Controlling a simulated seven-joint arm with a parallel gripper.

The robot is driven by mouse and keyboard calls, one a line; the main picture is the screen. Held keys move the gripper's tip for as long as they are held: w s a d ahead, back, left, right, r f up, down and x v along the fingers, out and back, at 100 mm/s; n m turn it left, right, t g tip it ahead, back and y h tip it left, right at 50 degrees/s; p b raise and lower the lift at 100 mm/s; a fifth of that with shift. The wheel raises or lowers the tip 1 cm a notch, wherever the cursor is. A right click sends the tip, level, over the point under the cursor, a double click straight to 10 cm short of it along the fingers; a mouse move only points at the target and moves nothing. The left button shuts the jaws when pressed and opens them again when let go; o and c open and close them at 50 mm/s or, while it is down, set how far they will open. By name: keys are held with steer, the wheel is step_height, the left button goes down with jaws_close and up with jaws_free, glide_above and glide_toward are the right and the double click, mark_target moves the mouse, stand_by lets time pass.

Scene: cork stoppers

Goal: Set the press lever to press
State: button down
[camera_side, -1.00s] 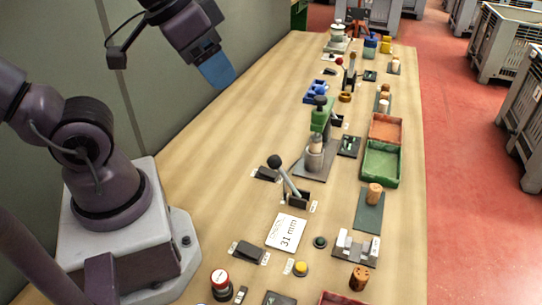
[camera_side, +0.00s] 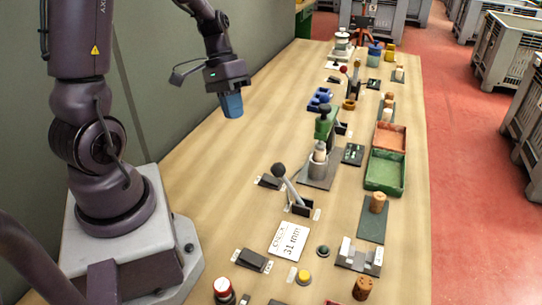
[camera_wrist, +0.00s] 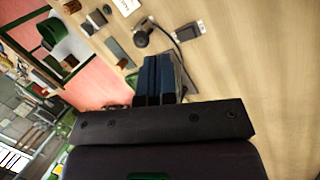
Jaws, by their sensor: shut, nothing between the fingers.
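A lever with a black ball knob (camera_side: 278,169) stands in a dark slotted base (camera_side: 301,208) in the side view. Its rod leans up and to the left. Small white labels sit by the base, too small to read. The green press (camera_side: 323,127) stands just behind it on a grey plate, over a light piece in a grey holder (camera_side: 318,170). My gripper (camera_side: 232,108) hangs above the bare left part of the table, apart from the lever and pointing down. Its blue fingers are shut and empty; they also show in the wrist view (camera_wrist: 160,77).
A white card reading 31 mm (camera_side: 289,241) lies in front of the lever. Green (camera_side: 385,171) and orange trays stand at the right. A yellow button (camera_side: 303,276) and a red-topped piece (camera_side: 223,288) are nearer. The table's left strip is clear.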

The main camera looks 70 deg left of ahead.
steer(key=w+a+f+m+t+h, duration=0.3)
steer(key=w+a+f+m, duration=0.1)
steer(key=m, duration=0.3)
steer(key=shift+w+a+f, duration=0.25)
steer(key=shift+a+f, duration=0.4)
steer(key=shift+a, duration=0.1)
glide_toward(288, 185)
steer(key=a+f, duration=0.1)
steer(key=w+a+f, duration=0.2)
steer(key=a+f, duration=0.1)
steer(key=shift+s+d+r, duration=0.15)
steer(key=shift+d, duration=0.8)
steer(key=shift+s+d+r, duration=0.15)
steer(key=shift+d+r, duration=0.05)
steer(key=shift+d, duration=0.8)
steer(key=shift+w+r, duration=0.1)
steer(key=shift+w+d+r+g+y, duration=0.2)
steer(key=shift+g+y, duration=0.1)
steer(key=shift+y, duration=0.2)
